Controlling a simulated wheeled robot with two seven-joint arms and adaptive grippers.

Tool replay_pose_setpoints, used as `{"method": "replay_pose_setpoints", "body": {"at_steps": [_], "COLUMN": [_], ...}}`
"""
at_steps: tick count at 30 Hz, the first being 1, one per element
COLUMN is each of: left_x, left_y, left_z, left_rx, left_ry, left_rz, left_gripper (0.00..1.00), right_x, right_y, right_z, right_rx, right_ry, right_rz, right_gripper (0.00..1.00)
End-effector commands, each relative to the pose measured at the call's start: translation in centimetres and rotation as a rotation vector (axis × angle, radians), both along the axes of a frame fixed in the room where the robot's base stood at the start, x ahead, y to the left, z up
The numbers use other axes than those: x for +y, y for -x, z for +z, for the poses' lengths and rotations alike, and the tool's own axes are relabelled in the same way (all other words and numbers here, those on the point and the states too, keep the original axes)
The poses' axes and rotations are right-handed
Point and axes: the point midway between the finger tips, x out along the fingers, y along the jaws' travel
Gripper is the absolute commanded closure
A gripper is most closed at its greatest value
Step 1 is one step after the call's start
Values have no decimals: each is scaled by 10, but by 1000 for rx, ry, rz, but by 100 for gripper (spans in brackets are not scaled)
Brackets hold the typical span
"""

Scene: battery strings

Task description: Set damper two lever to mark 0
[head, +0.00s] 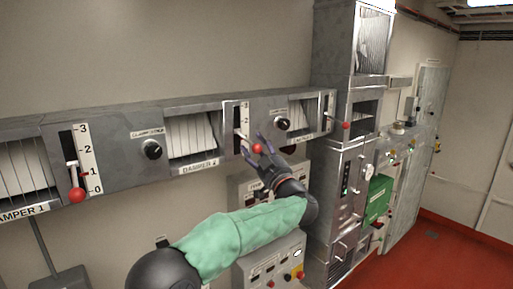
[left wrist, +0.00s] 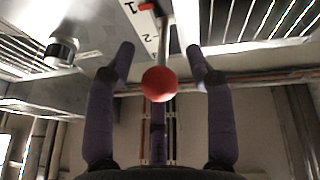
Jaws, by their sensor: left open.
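The damper two lever has a red ball knob (head: 257,149) on a metal rod. It stands at a slotted scale plate (head: 243,106) right of the grille labelled DAMPER 2 (head: 198,167). My left gripper (head: 267,143) is at this knob with its fingers apart. In the left wrist view the red knob (left wrist: 160,84) lies between the open fingers (left wrist: 161,70), with visible gaps on both sides. Scale numbers 1 and 2 and a red marker (left wrist: 147,6) show beside the rod there. The lever's exact setting is hard to read, as fingers cover the lower scale.
The damper 1 lever's red knob (head: 77,195) is at the left, beside its 0–3 scale. Another red knob (head: 346,125) is at the right. Black round knobs (head: 152,149) (head: 282,124) stick out of the duct. Control boxes (head: 270,258) hang below; a metal cabinet (head: 345,190) stands right.

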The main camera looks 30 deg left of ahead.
Motion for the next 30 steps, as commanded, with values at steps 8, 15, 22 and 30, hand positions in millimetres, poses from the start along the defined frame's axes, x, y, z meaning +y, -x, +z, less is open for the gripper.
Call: {"method": "replay_pose_setpoints", "body": {"at_steps": [8,15,22,30], "left_x": [0,0,1,5], "left_y": [0,0,0,-2], "left_z": [0,0,-5,-21], "left_rx": [0,0,-9,-50], "left_ry": [0,-1,-23,-117], "left_rz": [0,-1,0,1], "left_gripper": [77,100,100,100], "right_x": [0,0,0,0], "right_y": [0,0,0,0], "right_z": [0,0,-9,-43], "right_rx": [0,0,0,0], "right_ry": [0,0,0,0], "right_rz": [0,0,0,0], "right_gripper": [38,38,38,38]}}
